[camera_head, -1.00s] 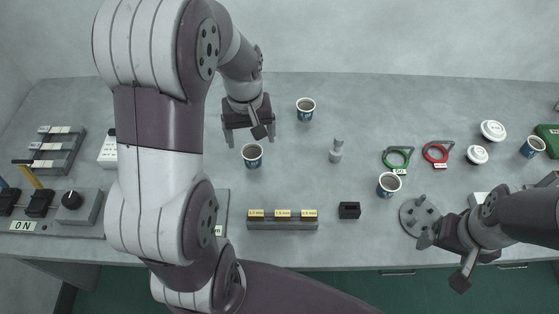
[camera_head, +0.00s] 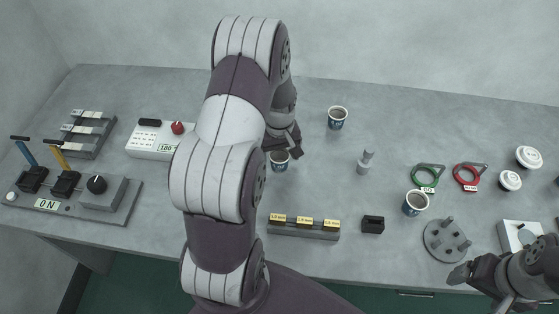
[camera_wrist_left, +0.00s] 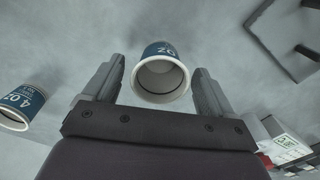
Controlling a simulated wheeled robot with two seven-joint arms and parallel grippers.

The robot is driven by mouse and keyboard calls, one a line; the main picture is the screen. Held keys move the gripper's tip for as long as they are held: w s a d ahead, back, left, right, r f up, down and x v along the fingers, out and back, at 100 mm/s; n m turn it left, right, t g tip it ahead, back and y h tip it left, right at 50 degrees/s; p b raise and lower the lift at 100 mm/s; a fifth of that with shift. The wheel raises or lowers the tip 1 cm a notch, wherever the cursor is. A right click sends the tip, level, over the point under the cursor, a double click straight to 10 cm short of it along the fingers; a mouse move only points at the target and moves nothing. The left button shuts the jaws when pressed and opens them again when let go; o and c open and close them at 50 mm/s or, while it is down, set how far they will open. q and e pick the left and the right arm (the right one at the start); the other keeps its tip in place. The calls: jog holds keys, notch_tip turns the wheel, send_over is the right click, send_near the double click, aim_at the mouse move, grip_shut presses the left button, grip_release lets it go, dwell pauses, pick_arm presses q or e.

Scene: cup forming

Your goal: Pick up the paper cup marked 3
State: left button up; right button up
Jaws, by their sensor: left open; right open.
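A white-and-blue paper cup (camera_head: 280,162) stands on the table under my left gripper (camera_head: 284,142), which partly hides it. In the left wrist view this cup (camera_wrist_left: 160,78) shows its open mouth between the two spread fingers of my left gripper (camera_wrist_left: 158,78); contact cannot be told. A second cup (camera_head: 338,118) stands farther back, and a third cup (camera_head: 415,203) stands to the right. Another cup (camera_wrist_left: 22,106) shows at the left of the wrist view. No mark 3 can be read on any cup. My right gripper (camera_head: 476,284) is open and empty at the front right.
A labelled block (camera_head: 303,228) and a small black block (camera_head: 373,225) stand in front. A grey post (camera_head: 366,162), green ring (camera_head: 428,178), red ring (camera_head: 467,177) and round pegged plate (camera_head: 447,241) lie right. Switch boxes (camera_head: 75,190) stand left.

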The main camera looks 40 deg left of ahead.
pick_arm(q)
jog(key=c, duration=1)
jog(key=shift+r, duration=0.15)
